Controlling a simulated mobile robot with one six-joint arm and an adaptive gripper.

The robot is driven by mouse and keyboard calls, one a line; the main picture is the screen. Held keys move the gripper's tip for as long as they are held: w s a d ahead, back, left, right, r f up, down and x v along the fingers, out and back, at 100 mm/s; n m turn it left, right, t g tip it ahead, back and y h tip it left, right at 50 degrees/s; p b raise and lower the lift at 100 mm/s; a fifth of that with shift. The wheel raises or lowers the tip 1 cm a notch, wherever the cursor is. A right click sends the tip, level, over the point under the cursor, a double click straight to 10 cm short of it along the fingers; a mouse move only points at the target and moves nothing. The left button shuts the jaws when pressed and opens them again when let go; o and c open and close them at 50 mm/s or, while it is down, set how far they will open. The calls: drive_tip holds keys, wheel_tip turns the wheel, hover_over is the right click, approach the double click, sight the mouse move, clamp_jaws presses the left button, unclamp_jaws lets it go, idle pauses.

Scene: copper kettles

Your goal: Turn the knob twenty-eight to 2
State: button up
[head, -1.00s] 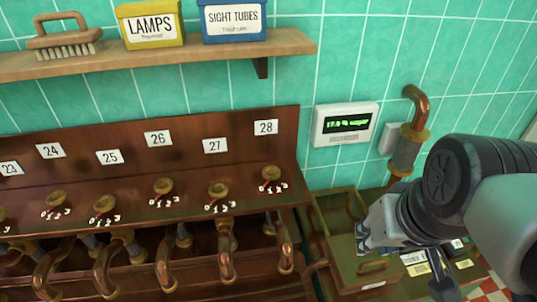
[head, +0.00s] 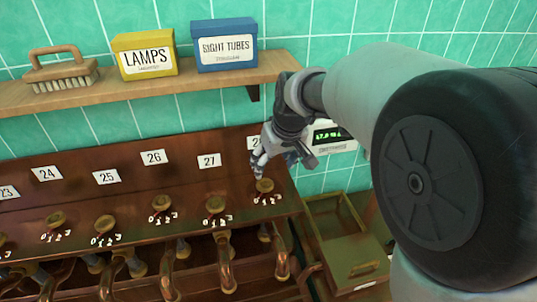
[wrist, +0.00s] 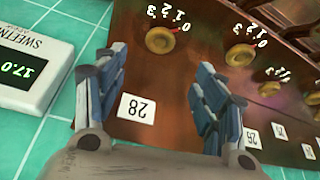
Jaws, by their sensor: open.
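Knob twenty-eight (head: 264,185) is a round brass knob at the right end of the sloped copper panel, with digits 0 to 3 printed around it. It also shows in the wrist view (wrist: 160,40), with a small red mark at its right side, by the end digit that looks like 0. Its white label 28 (wrist: 137,108) appears upside down between my fingers. My gripper (head: 262,168) is open and empty, just above and behind the knob in the head view. In the wrist view its two fingers (wrist: 160,85) are wide apart, and the knob lies beyond their tips.
Knob 27 (head: 215,205) is the nearest neighbour, with more knobs further left. A wooden shelf (head: 190,85) with boxes and a brush runs above the panel. A display box (wrist: 36,62) is on the wall beside the panel. An open drawer (head: 345,245) stands to the right.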

sight(265, 183)
drive_tip(key=b+x, duration=0.1)
drive_tip(key=x, duration=1.1)
drive_tip(key=shift+f+b, duration=0.1)
drive_tip(key=shift+b, duration=0.3)
drive_tip(key=c, duration=1.1)
